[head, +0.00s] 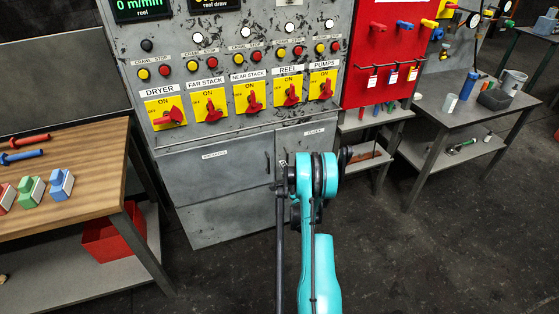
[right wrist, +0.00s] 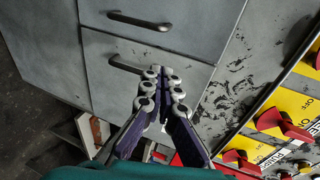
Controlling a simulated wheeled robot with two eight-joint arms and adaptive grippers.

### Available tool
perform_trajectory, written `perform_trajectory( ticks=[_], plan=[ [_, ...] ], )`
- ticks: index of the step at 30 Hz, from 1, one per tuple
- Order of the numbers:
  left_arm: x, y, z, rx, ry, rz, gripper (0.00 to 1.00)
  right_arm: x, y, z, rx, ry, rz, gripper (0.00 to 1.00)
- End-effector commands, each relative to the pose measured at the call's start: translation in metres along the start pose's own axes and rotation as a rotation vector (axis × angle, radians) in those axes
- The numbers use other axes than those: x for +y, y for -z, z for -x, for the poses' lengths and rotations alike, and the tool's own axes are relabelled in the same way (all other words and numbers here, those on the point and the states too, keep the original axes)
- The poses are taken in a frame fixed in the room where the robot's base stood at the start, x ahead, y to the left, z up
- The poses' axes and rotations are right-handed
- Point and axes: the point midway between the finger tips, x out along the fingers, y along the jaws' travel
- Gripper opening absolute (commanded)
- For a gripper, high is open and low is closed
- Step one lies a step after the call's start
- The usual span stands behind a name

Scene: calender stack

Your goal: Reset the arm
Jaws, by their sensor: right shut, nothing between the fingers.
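My right arm (head: 320,255) is teal and reaches up from the bottom of the head view, in front of the grey cabinet (head: 220,180). Its wrist end mostly hides the gripper there. In the right wrist view my right gripper (right wrist: 160,75) is shut and empty, its fingertips together in front of the grey cabinet doors with dark handles (right wrist: 138,20). I cannot tell how far the tips are from the doors. My left gripper is in neither view.
Above the cabinet is a panel with red rotary switches on yellow plates (head: 165,113). A wooden table (head: 95,180) with coloured blocks (head: 62,183) stands left. A red tool board (head: 385,40) and a grey bench (head: 470,110) are right. The dark floor (head: 440,250) at lower right is clear.

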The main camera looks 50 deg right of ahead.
Motion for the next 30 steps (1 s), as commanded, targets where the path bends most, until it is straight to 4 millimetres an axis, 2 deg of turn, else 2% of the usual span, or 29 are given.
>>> perform_trajectory(
  ticks=[3,10,14,17,20,24,26,30],
  plan=[
    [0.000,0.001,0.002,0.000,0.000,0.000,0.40,0.000,0.001,0.007,0.000,0.000,0.001,0.00],
    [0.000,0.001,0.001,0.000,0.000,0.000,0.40,0.001,0.000,0.008,-0.001,-0.001,0.002,0.00],
    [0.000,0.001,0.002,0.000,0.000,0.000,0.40,-0.011,-0.015,0.010,-0.024,-0.012,0.035,0.00],
    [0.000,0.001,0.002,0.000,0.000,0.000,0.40,-0.036,-0.050,0.018,-0.073,-0.037,0.118,0.00],
    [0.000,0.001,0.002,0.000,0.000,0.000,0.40,-0.067,-0.100,0.038,-0.147,-0.073,0.248,0.00],
    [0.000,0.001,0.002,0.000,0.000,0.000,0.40,-0.104,-0.171,0.082,-0.260,-0.117,0.451,0.00],
    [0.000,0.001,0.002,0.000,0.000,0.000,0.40,-0.116,-0.198,0.105,-0.307,-0.131,0.538,0.00],
    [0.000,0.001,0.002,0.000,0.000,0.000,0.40,-0.133,-0.254,0.168,-0.416,-0.157,0.744,0.00]
  ],
)
